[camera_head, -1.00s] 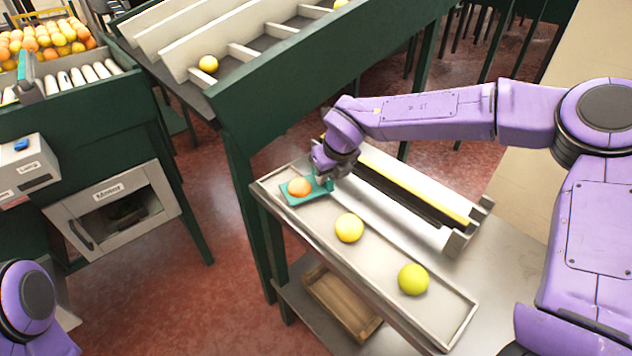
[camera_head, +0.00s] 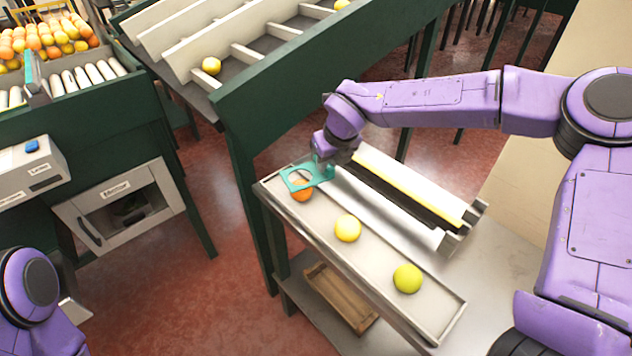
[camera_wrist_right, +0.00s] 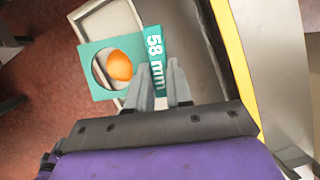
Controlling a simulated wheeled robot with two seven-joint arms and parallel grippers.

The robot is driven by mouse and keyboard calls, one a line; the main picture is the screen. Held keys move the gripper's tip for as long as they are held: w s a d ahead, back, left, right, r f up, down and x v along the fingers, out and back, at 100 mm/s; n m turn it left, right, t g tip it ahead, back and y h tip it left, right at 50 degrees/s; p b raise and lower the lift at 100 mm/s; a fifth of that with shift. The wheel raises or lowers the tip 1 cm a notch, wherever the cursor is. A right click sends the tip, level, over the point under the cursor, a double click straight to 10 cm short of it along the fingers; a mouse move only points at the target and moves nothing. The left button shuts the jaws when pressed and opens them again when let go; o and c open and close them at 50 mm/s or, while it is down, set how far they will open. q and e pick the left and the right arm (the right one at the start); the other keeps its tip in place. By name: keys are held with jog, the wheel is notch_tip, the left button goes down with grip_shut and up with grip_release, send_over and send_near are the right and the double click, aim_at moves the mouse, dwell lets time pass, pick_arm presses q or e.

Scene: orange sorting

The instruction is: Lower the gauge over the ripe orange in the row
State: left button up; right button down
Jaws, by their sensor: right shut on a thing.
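The gauge (camera_head: 322,173) is a teal plate with a round hole, marked "58 mm" in the right wrist view (camera_wrist_right: 154,45). My right gripper (camera_head: 326,160) is shut on its edge, and the fingers show in the wrist view (camera_wrist_right: 163,80). The gauge hangs above the ripe orange (camera_head: 302,194) at the far left end of the row. The orange shows partly below the plate, and through the hole, right of its centre, in the wrist view (camera_wrist_right: 119,65). A pale yellow fruit (camera_head: 348,228) and a yellow-green fruit (camera_head: 407,279) complete the row. My left gripper is out of view.
The fruits lie in a shallow grey tray (camera_head: 451,325) on a bench. A rail with a yellow strip (camera_head: 420,188) runs behind it. A green-framed sorting table (camera_head: 290,90) stands close on the left. A wooden crate (camera_head: 340,298) sits on the shelf below.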

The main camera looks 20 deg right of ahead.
jog(key=shift+r+p, duration=0.95)
jog(key=shift+r, duration=0.35)
